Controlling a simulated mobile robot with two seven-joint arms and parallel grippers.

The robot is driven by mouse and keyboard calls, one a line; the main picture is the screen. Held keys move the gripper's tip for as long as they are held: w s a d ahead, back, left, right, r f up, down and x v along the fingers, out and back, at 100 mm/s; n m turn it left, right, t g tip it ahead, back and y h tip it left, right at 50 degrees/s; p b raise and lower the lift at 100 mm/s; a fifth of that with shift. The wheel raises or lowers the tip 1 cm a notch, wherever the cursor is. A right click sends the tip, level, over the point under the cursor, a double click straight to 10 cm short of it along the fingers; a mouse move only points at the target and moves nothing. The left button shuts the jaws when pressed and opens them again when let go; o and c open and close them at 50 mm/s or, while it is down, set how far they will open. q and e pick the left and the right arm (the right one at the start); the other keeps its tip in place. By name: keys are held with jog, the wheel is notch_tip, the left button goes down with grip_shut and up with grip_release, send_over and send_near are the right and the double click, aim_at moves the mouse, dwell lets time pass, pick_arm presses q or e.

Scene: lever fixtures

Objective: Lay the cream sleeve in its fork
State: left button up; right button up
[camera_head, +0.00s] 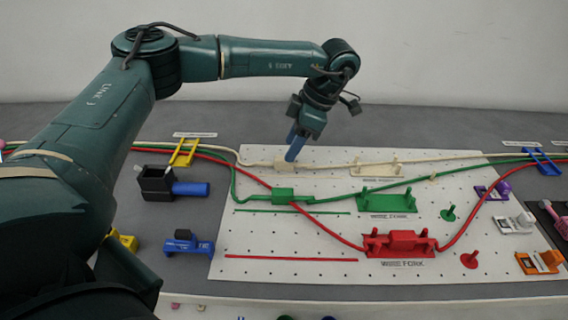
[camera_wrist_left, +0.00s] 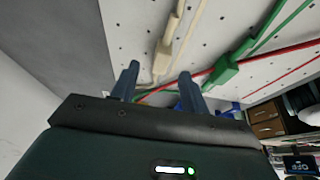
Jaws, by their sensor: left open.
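The cream sleeve (camera_head: 281,163) is a small block on the cream cable, lying on the white pegboard left of its fork. The cream fork (camera_head: 376,169) stands empty at the back of the board, with upright prongs. My left gripper (camera_head: 291,158) points down at the cream sleeve, and its blue finger hides part of it. In the left wrist view my left gripper (camera_wrist_left: 157,76) has its fingers apart, with the cream sleeve (camera_wrist_left: 162,59) showing beyond and between the tips. I cannot tell whether they touch it. My right gripper is not in view.
The green sleeve (camera_head: 284,195) lies left of the empty green fork (camera_head: 386,201). A red sleeve sits at the red fork (camera_head: 399,243). The cables run through a yellow clip (camera_head: 184,153) and a blue clip (camera_head: 541,160). A black block (camera_head: 157,184) stands at left.

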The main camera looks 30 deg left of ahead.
aim_at(284, 163)
pick_arm(q)
jog(key=x, duration=0.4)
jog(key=shift+s+f, duration=0.15)
jog(key=shift+f, duration=0.05)
jog(key=shift+c, duration=0.2)
grip_shut()
